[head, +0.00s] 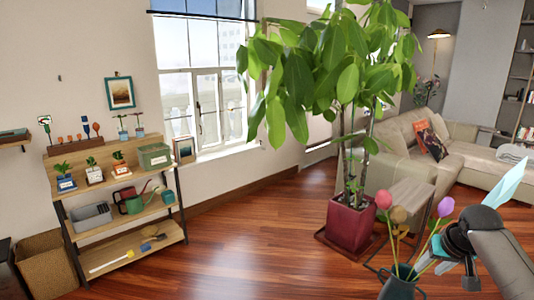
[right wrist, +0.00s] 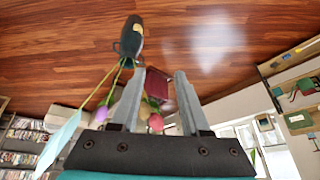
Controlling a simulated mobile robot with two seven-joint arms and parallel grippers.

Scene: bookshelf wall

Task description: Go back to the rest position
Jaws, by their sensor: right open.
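My right gripper (head: 456,243) reaches in from the lower right of the head view, close beside a dark vase (head: 400,284) of tulips. In the right wrist view its two grey fingers (right wrist: 160,85) stand apart, open, with nothing clamped between them. The vase also shows there (right wrist: 131,38), beyond the fingertips. A pink tulip (head: 383,199) and a purple tulip (head: 445,207) rise from the vase. Some stems and blooms lie near or behind the fingers; whether they touch I cannot tell. My left gripper is not in view.
A big plant in a red pot (head: 352,228) stands behind the vase, with a wooden side table (head: 409,205) and beige sofa (head: 470,160) beyond. A shelf stand (head: 125,247) with small plants and tools is at the left. The wooden floor (head: 235,250) between is clear.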

